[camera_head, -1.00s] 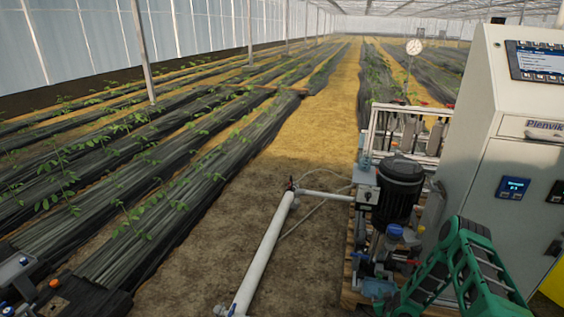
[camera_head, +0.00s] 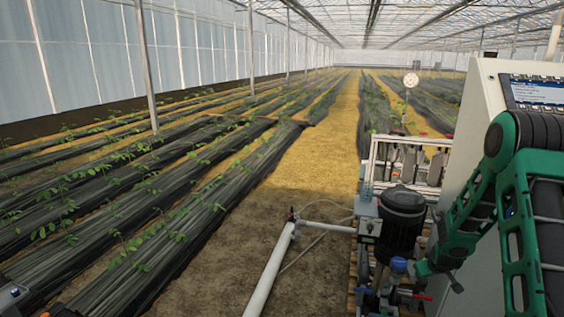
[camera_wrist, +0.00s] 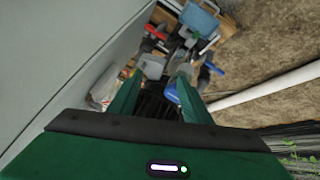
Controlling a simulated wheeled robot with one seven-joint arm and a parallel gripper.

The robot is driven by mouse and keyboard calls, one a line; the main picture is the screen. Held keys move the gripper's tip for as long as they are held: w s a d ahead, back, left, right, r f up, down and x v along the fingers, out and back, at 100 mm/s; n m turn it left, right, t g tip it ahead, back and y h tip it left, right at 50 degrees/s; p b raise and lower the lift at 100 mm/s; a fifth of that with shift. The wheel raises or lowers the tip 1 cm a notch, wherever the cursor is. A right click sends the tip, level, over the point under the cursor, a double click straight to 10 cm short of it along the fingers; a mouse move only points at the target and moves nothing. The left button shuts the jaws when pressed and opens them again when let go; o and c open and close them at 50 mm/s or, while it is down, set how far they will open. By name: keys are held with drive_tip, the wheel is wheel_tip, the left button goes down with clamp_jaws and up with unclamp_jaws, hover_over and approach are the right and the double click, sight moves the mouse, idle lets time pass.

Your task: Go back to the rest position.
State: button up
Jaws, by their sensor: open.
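My green arm reaches in from the right in the head view, in front of the white control cabinet (camera_head: 480,220). My gripper (camera_head: 436,272) is low beside the black pump motor (camera_head: 403,215), near the blue-capped fitting (camera_head: 398,266). In the wrist view my gripper (camera_wrist: 155,88) shows two green fingers spread apart with nothing held between them. Beyond the fingers is a cluster of pump fittings, partly hidden by the fingers. I cannot tell how close the fingertips are to the fittings.
A white pipe (camera_head: 268,272) runs along the soil from the skid; it also shows in the wrist view (camera_wrist: 265,85). The cabinet wall (camera_wrist: 60,60) stands close on the left there. Bare soil lies left of the pump, then plant rows (camera_head: 130,210).

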drive_tip(key=s+a+r+m+g, duration=0.2)
drive_tip(key=s+r+m+g, duration=0.2)
drive_tip(key=s+r, duration=1.5)
drive_tip(key=s+a+r+m+g+y, duration=0.1)
drive_tip(key=s+a+r, duration=0.2)
drive_tip(key=s, duration=0.5)
drive_tip(key=s+a+r+m+g+y, duration=0.1)
drive_tip(key=s+a+r, duration=0.1)
drive_tip(key=s, duration=0.7)
drive_tip(key=s+a+r+m+y, duration=0.1)
drive_tip(key=s+a+r, duration=0.2)
drive_tip(key=s, duration=0.6)
drive_tip(key=shift+s+a+r+m+g, duration=0.3)
drive_tip(key=shift+a+g, duration=0.1)
drive_tip(key=shift+a, duration=0.3)
drive_tip(key=shift+w, duration=0.1)
drive_tip(key=shift+w+f, duration=0.25)
drive_tip(key=shift+w, duration=0.35)
